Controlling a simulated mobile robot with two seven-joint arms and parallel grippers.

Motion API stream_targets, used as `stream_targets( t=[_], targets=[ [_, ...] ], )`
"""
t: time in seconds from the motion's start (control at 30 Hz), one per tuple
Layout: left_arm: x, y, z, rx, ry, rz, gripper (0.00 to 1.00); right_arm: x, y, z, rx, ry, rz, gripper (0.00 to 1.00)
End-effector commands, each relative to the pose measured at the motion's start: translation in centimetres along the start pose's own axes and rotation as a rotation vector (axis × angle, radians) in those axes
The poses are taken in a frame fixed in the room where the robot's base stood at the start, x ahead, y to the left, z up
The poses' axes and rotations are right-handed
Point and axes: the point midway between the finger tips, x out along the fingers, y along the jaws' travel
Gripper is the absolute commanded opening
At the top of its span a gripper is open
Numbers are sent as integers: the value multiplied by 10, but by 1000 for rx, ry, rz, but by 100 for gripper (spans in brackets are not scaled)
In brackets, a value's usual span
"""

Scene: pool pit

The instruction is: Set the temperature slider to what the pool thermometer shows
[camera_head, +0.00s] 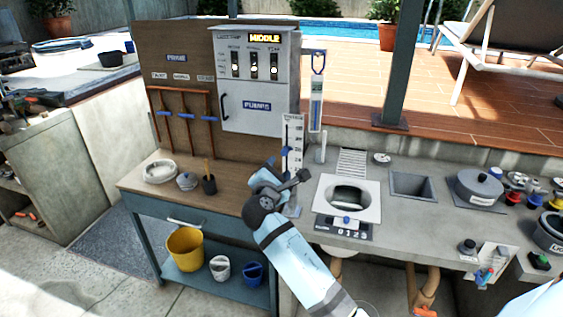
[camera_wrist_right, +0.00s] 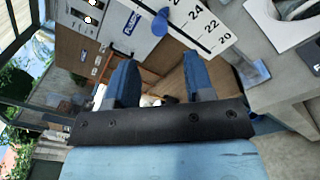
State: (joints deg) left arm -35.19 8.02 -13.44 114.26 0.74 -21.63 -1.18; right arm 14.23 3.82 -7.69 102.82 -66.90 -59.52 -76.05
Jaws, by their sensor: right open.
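The temperature slider is a tall white scale plate (camera_head: 294,135) with printed numbers, standing at the right end of the wooden bench. In the right wrist view the scale (camera_wrist_right: 203,22) shows 24, 22 and 20, and its blue knob (camera_wrist_right: 160,20) sits above 24. The pool thermometer (camera_head: 317,100), a white tube with a blue top, hangs right of the grey cabinet; its reading is too small to tell. My left gripper is not in view.
The grey pump cabinet (camera_head: 257,82) stands behind the bench, left of the scale. The concrete counter (camera_head: 405,221) on the right holds a skimmer basin (camera_head: 347,197), a lidded pot (camera_head: 479,188) and colored knobs. A yellow bucket (camera_head: 185,249) sits on the lower shelf.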

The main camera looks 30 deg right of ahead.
Motion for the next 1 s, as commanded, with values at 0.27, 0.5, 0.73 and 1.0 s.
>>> stream_targets(
  t=[0.27,0.5,0.73,1.0],
  targets=[
    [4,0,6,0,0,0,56,-43,0,-1,0,2,1,48],
    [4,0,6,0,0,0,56,-49,0,0,-1,1,1,48],
    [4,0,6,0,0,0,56,-49,0,0,0,1,1,48],
    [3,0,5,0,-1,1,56,-53,-8,-9,28,39,2,48]
  ],
)
